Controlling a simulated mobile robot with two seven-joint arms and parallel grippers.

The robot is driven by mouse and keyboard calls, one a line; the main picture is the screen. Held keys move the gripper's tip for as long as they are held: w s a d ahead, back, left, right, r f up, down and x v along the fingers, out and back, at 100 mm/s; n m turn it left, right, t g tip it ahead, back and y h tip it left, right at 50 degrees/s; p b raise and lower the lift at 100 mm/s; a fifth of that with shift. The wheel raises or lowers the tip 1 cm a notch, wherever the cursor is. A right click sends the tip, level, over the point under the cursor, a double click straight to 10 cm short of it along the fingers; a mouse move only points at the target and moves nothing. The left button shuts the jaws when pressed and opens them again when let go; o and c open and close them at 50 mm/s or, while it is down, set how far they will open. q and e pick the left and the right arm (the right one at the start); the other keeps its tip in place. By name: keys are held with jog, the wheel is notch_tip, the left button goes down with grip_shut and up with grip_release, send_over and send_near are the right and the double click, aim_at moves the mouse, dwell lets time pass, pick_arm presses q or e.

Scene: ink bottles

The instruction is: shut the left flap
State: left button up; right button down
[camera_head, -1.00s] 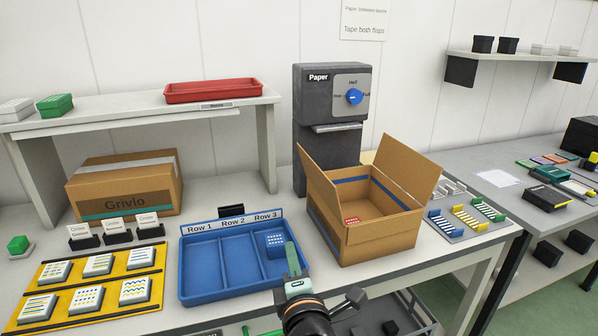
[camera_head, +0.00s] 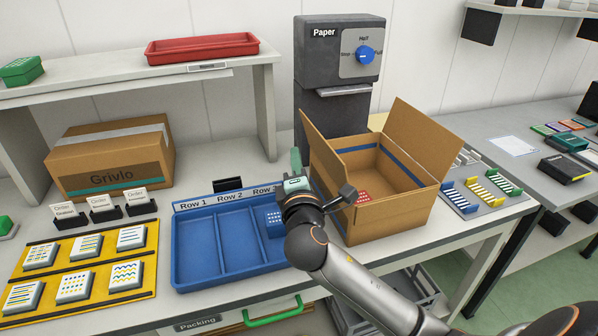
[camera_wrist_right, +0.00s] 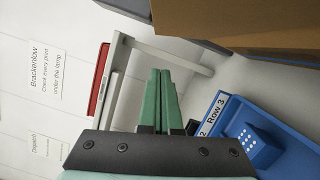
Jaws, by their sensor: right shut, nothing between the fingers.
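The open brown carton (camera_head: 392,215) stands on the bench with a red item (camera_head: 362,197) inside. Its left flap (camera_head: 322,150) stands up, leaning outward to the left, and its right flap (camera_head: 420,138) also stands up. My right gripper (camera_head: 296,160) has green fingers, is shut and empty, and is just left of the left flap, over the bench's blue tray corner. Whether it touches the flap I cannot tell. In the right wrist view the closed fingertips (camera_wrist_right: 160,72) show, with a brown carton panel (camera_wrist_right: 245,25) at the upper right. My left gripper is out of view.
The blue row tray (camera_head: 222,250) holds a blue block (camera_head: 275,222) in its right row. The grey paper dispenser (camera_head: 335,85) stands behind the carton. A closed carton (camera_head: 110,160) sits under the shelf at left. Coloured racks (camera_head: 480,190) stand to the right of the open carton.

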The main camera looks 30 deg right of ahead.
aim_at(313, 130)
jog(key=d, duration=0.3)
jog(key=w+d+r, duration=0.1)
jog(key=shift+d+p, duration=0.35)
jog(key=shift+p, duration=0.05)
jog(key=shift+d+r, duration=0.1)
jog(key=shift+r, duration=0.05)
jog(key=shift+d+r+m+p, duration=0.1)
jog(key=shift+d+m+p, duration=0.1)
jog(key=shift+m+p, duration=0.2)
